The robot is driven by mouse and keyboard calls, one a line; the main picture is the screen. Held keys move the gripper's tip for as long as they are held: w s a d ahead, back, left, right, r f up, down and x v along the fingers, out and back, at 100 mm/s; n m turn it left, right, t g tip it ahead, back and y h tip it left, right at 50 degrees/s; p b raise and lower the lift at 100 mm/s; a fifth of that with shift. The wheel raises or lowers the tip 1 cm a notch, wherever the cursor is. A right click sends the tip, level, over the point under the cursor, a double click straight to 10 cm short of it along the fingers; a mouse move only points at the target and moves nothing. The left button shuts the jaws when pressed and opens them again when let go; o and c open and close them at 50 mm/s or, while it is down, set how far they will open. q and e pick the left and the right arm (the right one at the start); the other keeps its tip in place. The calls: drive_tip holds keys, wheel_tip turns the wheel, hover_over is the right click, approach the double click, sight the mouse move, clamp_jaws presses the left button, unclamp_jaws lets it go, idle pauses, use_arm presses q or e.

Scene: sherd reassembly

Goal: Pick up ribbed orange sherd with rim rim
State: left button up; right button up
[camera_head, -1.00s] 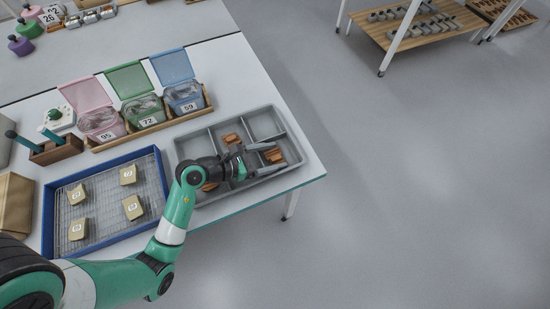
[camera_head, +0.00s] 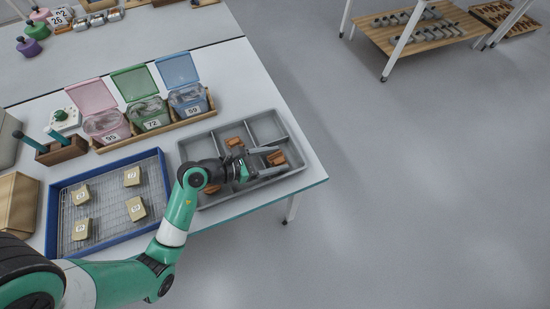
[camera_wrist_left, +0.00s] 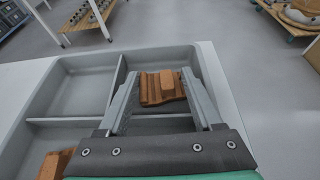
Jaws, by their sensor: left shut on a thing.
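The ribbed orange sherd (camera_head: 276,158) sits between the fingers of my left gripper (camera_head: 272,159), at the right end of the grey compartment tray. In the left wrist view the sherd (camera_wrist_left: 161,87) shows ridges and a raised block, with a gripper finger against each side. My left gripper (camera_wrist_left: 160,90) is shut on it, low over the front right compartment. I cannot tell whether the sherd touches the tray floor. A second orange sherd (camera_head: 234,142) lies in the tray's middle, and another (camera_head: 211,188) lies partly hidden by my arm. My right gripper is not in view.
The grey tray (camera_head: 290,122) has raised dividers and walls around the gripper. Left of it is a blue-rimmed wire tray (camera_head: 107,241) with tan labelled blocks. Behind stand pink, green and blue lidded boxes (camera_head: 149,114). The table's right edge is close to the tray.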

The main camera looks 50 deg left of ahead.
sight(273, 161)
use_arm(q)
drive_tip(key=r+p, duration=0.2)
drive_tip(key=r, duration=0.1)
drive_tip(key=shift+s+r, duration=0.2)
drive_tip(key=shift+r, duration=0.1)
drive_tip(key=s+r+p, duration=0.7)
drive_tip(key=s+r, duration=0.1)
drive_tip(key=s, duration=0.5)
drive_tip(key=shift+s+d+r, duration=0.15)
drive_tip(key=shift+s+r, duration=0.15)
